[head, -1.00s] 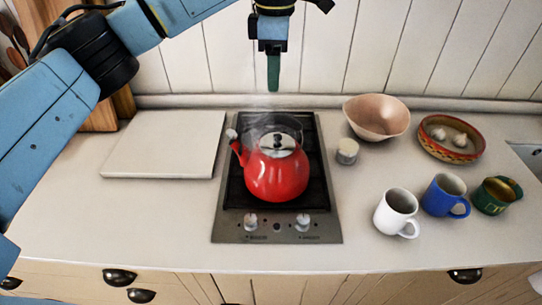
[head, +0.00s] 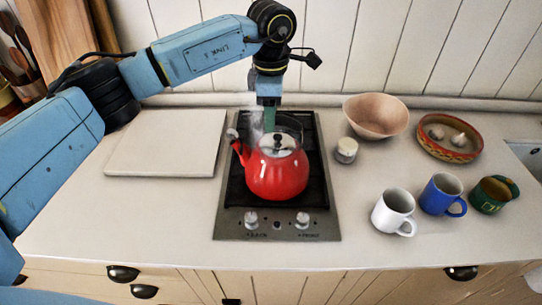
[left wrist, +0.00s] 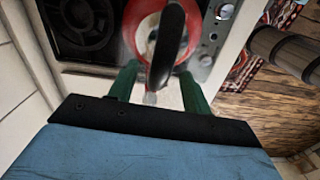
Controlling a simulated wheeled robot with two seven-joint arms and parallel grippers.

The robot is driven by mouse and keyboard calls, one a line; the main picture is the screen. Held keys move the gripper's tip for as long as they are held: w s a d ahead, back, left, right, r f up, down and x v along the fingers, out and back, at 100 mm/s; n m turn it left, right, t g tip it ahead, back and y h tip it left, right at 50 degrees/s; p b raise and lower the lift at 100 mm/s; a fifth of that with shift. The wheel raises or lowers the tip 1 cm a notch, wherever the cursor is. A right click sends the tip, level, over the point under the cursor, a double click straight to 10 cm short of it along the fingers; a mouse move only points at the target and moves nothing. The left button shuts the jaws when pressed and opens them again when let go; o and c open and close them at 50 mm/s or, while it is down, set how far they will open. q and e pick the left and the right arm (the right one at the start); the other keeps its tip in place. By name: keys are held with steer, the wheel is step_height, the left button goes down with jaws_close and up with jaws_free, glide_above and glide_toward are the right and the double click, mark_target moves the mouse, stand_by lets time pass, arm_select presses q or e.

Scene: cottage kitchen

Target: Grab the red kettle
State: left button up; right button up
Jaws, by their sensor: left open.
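The red kettle (head: 277,178) stands upright on the black hob (head: 235,190), its spout pointing left and back, with steam near it. My left gripper (head: 269,118) points down at the back of the kettle, its green fingers partly hidden behind the kettle's clear handle area. In the left wrist view, the two green fingers (left wrist: 160,78) are open and apart. The kettle's dark handle (left wrist: 169,42) shows between them, with the red body (left wrist: 131,22) beyond. I cannot tell whether the fingers touch the handle. My right gripper is not in view.
A pale board (head: 168,143) lies left of the hob. To the right are a small white-topped jar (head: 346,150), a pinkish bowl (head: 376,116), a patterned bowl with garlic (head: 431,148), and white (head: 392,212), blue (head: 438,196) and green (head: 489,194) mugs. The front counter is clear.

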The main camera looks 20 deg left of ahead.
arm_select(q)
jaws_close()
stand_by(1.2)
steer(key=shift+w+r, duration=0.1)
steer(key=shift+r, duration=0.1)
